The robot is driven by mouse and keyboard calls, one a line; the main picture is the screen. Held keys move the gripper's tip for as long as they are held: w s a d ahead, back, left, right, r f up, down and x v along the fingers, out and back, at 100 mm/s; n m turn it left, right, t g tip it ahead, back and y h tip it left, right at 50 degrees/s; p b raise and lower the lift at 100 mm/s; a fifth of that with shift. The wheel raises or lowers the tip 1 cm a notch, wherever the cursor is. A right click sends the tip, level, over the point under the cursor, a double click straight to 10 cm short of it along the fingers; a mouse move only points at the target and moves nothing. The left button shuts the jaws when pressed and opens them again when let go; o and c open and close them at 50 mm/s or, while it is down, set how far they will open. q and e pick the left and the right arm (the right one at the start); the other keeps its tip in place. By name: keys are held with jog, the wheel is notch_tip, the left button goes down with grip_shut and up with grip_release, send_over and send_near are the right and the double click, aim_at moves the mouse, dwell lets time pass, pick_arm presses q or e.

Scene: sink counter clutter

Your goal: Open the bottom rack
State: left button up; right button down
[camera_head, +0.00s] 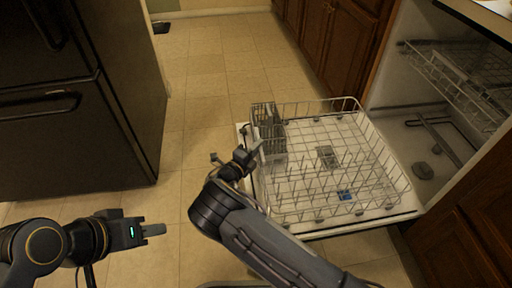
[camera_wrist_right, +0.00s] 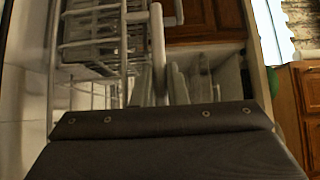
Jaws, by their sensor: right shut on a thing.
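The bottom rack (camera_head: 372,140) is a light wire basket with tines. In the head view it sits pulled out of the dishwasher, over the lowered door (camera_head: 395,216). My right gripper (camera_head: 257,148) is at the rack's outer left side, shut on its wire edge; the exact contact is small and partly hidden. In the right wrist view pale rack bars (camera_wrist_right: 158,50) run up from the jaws, and the dark gripper body hides what is below. My left gripper (camera_head: 153,230) is over the floor at lower left, away from the rack, and its jaw gap is unclear.
The upper rack (camera_head: 460,75) is inside the dishwasher. A grey utensil basket (camera_head: 270,135) stands in the bottom rack's left part. Wooden cabinets (camera_head: 325,35) flank the dishwasher. A dark fridge (camera_head: 75,120) stands at left, with clear tiled floor (camera_head: 200,85) between.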

jog(key=shift+a, duration=0.35)
jog(key=c, duration=1.7)
grip_release()
jog(key=p+v, duration=0.2)
jog(key=v, duration=0.6)
